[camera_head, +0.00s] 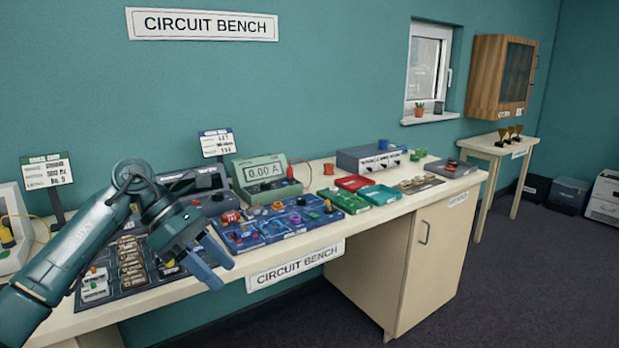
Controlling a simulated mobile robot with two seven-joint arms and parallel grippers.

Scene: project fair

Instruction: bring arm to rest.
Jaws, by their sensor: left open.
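My left arm (85,245) comes in from the lower left, bent at a joint above the bench. My left gripper (222,268) is open and empty, with its blue fingers pointing down and to the right. It is in front of the dark component mat (125,300) and left of the blue module tray (243,241). I cannot tell how high it is above the bench's front edge. The fingers hold nothing. My right gripper is not in view.
The circuit bench (415,203) carries a meter reading 0.00 A (265,172), a grey box (370,158) and red and teal trays (376,195). A cabinet (412,265) stands under its right end. A side table (500,149) holds small trophies.

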